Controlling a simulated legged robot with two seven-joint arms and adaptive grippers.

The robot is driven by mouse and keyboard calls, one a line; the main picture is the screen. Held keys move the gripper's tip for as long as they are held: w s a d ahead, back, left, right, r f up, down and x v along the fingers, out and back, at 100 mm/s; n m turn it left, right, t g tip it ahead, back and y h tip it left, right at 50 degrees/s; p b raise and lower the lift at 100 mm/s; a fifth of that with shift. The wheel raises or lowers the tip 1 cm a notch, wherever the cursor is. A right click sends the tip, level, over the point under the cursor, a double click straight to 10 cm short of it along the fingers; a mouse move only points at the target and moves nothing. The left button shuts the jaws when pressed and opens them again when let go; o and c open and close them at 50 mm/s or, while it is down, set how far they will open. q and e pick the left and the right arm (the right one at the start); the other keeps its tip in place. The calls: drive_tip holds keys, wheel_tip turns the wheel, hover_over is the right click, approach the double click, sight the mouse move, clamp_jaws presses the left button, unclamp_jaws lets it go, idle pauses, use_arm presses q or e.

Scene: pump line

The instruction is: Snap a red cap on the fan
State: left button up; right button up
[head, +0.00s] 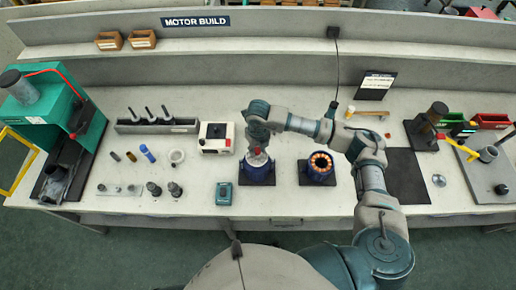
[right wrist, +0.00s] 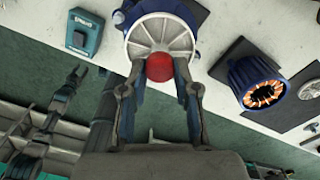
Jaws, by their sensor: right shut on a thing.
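My right gripper (head: 258,158) is over the left blue motor (head: 257,172) in the head view. In the right wrist view the gripper (right wrist: 160,80) is shut on a round red cap (right wrist: 160,67). Behind the cap is the grey spoked fan (right wrist: 158,32) on top of the blue motor. The cap overlaps the fan's near part in that view; I cannot tell whether they touch. In the head view the gripper and arm hide most of the fan.
A second blue motor (head: 320,168) with open copper windings stands to the right; it also shows in the wrist view (right wrist: 254,82). A teal box (head: 224,193) lies at the left front. A white box (head: 216,137) stands behind. A green press (head: 50,100) is far left.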

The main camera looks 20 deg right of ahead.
use_arm(q)
drive_tip(key=shift+a, duration=0.1)
use_arm(e)
drive_tip(key=shift+a, duration=0.25)
drive_tip(key=shift+a, duration=0.15)
use_arm(q)
drive_tip(key=shift+a+f, duration=0.25)
drive_tip(key=shift+a, duration=0.1)
drive_tip(key=shift+d, duration=0.2)
use_arm(e)
drive_tip(key=shift+d+f, duration=0.25)
drive_tip(key=shift+d, duration=0.05)
use_arm(q)
drive_tip(key=shift+a+f+b, duration=0.1)
drive_tip(key=shift+f+b, duration=0.15)
drive_tip(key=shift+b, duration=0.15)
use_arm(e)
drive_tip(key=shift+a+f, duration=0.1)
drive_tip(key=shift+a, duration=0.1)
use_arm(q)
drive_tip(key=shift+s+f, duration=0.1)
drive_tip(key=shift+f, duration=0.05)
use_arm(e)
drive_tip(key=shift+s+d+f, duration=0.1)
drive_tip(key=shift+f, duration=0.1)
drive_tip(key=shift+c, duration=0.2)
drive_tip(key=shift+f+b, duration=0.1)
drive_tip(key=shift+b, duration=0.25)
use_arm(q)
drive_tip(key=shift+f, duration=0.25)
